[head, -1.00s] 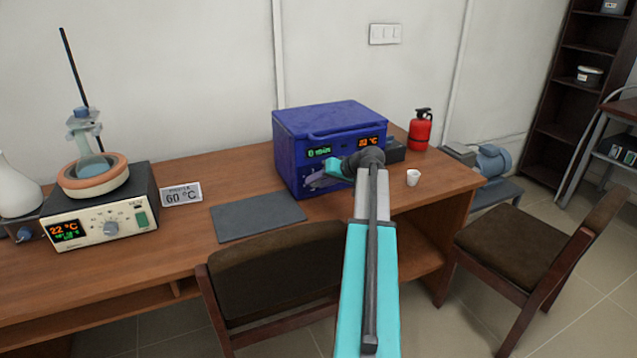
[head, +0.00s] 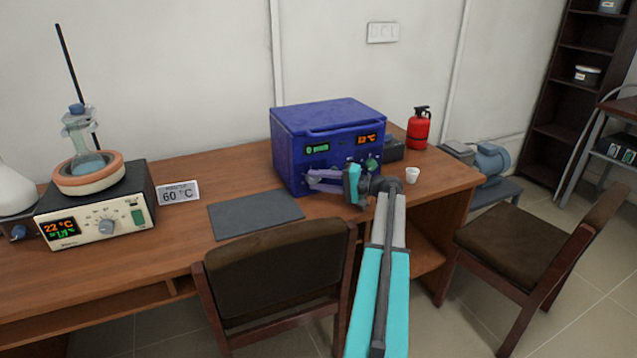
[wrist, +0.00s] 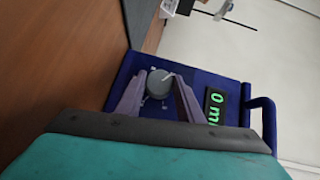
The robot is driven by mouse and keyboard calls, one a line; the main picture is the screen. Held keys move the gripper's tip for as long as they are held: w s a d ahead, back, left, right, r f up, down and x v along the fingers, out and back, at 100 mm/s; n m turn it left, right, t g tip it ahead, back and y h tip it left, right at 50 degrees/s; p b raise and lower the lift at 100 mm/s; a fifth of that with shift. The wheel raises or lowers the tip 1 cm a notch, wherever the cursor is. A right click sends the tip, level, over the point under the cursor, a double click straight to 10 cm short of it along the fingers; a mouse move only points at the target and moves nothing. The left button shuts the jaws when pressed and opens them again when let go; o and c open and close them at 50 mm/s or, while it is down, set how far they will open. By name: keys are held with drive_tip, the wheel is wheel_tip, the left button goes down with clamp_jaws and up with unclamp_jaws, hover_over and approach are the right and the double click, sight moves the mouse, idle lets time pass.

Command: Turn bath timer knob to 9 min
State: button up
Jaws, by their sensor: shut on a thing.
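The blue bath unit (head: 292,160) stands on the desk with a green timer display (head: 317,149) and an orange temperature display (head: 367,139). In the wrist view the green display (wrist: 214,108) reads 0 min, seen sideways. The grey round timer knob (wrist: 158,84), with a pale pointer line, sits on the blue panel beside this display. My gripper (head: 311,180) reaches the front panel's lower left. In the wrist view my gripper (wrist: 155,84) has its purple fingers on both sides of the knob, shut on it. In the head view the fingers hide the knob.
A grey mat (head: 255,214) lies on the desk left of the unit. A heater with a flask (head: 105,226) is far left. A chair (head: 275,270) stands in front.

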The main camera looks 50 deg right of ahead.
drive_tip(key=shift+f+m+t+y, duration=0.15)
drive_tip(key=shift+m+t+y, duration=0.25)
drive_tip(key=shift+m, duration=0.1)
drive_tip(key=o, duration=1.1)
drive_tip(key=shift+s, duration=0.15)
drive_tip(key=v, duration=1.3)
drive_tip(key=shift+s+d+b, duration=0.15)
drive_tip(key=shift+s+b, duration=0.15)
drive_tip(key=shift+b, duration=0.1)
